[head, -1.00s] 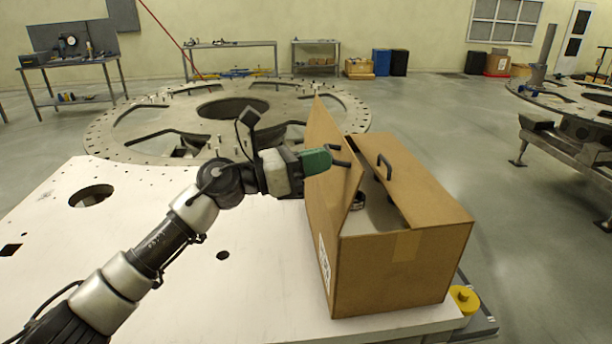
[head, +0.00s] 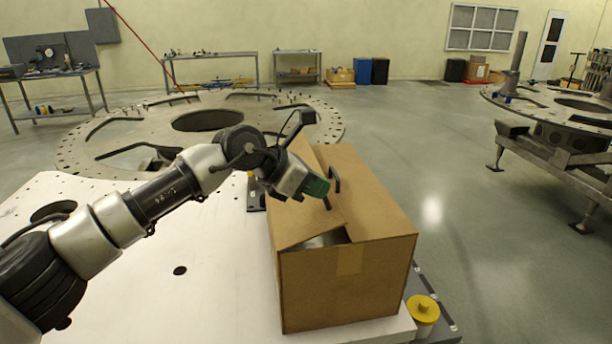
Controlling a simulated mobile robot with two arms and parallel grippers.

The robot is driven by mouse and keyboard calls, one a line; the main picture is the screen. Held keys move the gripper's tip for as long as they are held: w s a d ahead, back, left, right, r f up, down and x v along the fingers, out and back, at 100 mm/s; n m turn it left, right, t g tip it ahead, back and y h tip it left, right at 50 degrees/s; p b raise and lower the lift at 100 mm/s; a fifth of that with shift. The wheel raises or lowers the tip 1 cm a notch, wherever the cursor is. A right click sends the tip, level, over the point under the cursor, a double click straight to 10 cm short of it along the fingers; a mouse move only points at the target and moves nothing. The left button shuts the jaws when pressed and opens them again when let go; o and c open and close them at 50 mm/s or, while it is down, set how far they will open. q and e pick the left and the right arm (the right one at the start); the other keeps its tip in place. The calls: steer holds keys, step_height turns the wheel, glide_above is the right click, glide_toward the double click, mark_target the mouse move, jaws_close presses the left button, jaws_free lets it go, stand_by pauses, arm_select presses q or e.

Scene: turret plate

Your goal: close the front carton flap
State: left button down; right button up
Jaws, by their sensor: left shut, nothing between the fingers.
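The brown cardboard carton (head: 325,290) stands on the right part of the white table plate. Its left flap (head: 308,228) is folded over toward the inside but slopes, with a small gap to the interior (head: 325,240) at the near edge. My right gripper is not in view.
The white table plate (head: 215,280) is mostly bare left of the carton. A yellow knob (head: 423,304) sits by the carton's near right corner. A large round metal turret plate (head: 120,115) lies behind. The floor to the right is open up to another metal stand.

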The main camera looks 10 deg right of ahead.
mark_target(337, 206)
arm_select(q)
steer(key=shift+d+f+y+b, duration=0.65)
steer(key=shift+d+f+y, duration=0.4)
steer(key=shift+f+y, duration=0.05)
steer(key=shift+b+x, duration=0.5)
steer(key=shift+x, duration=0.25)
steer(key=shift+f, duration=0.15)
steer(key=shift+s+f, duration=0.1)
steer(key=shift+s, duration=0.05)
